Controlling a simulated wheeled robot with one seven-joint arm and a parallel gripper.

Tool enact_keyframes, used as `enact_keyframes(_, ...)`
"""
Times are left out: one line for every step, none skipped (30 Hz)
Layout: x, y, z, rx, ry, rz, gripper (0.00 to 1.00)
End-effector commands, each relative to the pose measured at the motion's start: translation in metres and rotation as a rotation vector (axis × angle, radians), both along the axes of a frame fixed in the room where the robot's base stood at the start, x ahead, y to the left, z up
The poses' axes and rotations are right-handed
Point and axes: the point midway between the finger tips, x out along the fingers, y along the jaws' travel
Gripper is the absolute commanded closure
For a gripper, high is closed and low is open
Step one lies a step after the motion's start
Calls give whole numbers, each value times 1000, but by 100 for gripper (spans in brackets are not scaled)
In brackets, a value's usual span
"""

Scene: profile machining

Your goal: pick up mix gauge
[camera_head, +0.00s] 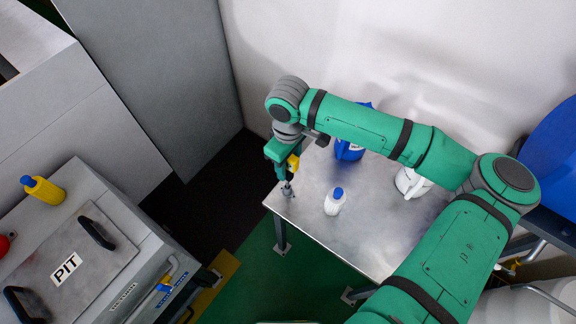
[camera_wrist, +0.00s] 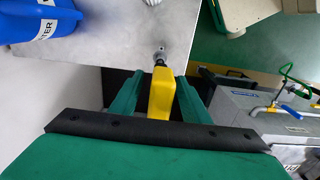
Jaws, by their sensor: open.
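A yellow thing with a dark neck and a small metal tip, apparently the mix gauge (camera_wrist: 160,95), is between the two green fingers of my gripper (camera_wrist: 157,78) in the wrist view. The fingers are spread around it, and I cannot tell whether either touches it. In the head view, the yellow body of the gauge (camera_head: 293,162) shows beside my gripper (camera_head: 284,165), over the left corner of the metal table (camera_head: 310,225). The gauge's lower end shows as a small grey piece near that corner.
A white bottle with a blue cap (camera_head: 334,203) stands right of the gripper. A blue container (camera_head: 349,151) and a white jug (camera_head: 411,183) stand farther back on the table. A machine with a PIT lid (camera_head: 85,262) and a yellow bottle (camera_head: 45,190) are at the left.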

Motion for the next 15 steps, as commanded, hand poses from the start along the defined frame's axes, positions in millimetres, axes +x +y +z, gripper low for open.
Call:
enact_keyframes(0, 0, -5, 0, 0, 1, 58)
enact_keyframes(0, 1, -7, 0, 0, 1, 58)
enact_keyframes(0, 1, -10, 1, -1, 1, 58)
enact_keyframes(0, 1, -11, 1, 1, 2, 58)
enact_keyframes(0, 1, -12, 1, 1, 3, 58)
enact_keyframes(0, 1, -12, 1, 0, 3, 58)
enact_keyframes(0, 2, -12, 1, -1, 3, 58)
enact_keyframes(0, 2, -12, 1, -1, 3, 58)
enact_keyframes(0, 2, -12, 1, -1, 3, 58)
enact_keyframes(0, 2, -12, 1, -1, 3, 58)
enact_keyframes(0, 2, -12, 1, -1, 3, 58)
enact_keyframes(0, 1, -12, 1, -1, 3, 65)
enact_keyframes(0, 1, -12, 1, -1, 3, 72)
enact_keyframes(0, 1, -12, 1, -1, 3, 79)
enact_keyframes(0, 1, -12, 1, -1, 3, 89)
